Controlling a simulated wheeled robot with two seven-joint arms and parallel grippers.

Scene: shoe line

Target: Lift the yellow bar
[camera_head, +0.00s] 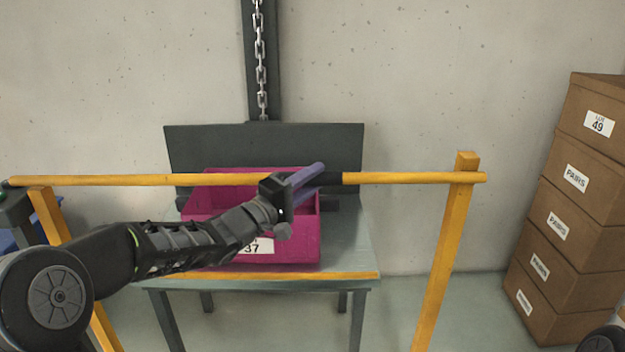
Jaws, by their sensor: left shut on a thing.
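The yellow bar (400,178) runs level across the view, from the far left to the right post. It has a dark band near its middle. My left gripper (318,180) reaches in from the left and is shut on the bar at this dark band. The right yellow post (443,250) stands upright, and the bar crosses it near its top. The left yellow post (46,216) is partly hidden by my arm. I cannot tell whether the bar touches the posts. My right gripper is not in view.
Behind the bar, a magenta crate (303,250) labelled 37 stands on a grey-green table (350,245). A chain (261,70) hangs above against a dark column. Stacked brown boxes (583,208) stand at the right. The floor between post and boxes is clear.

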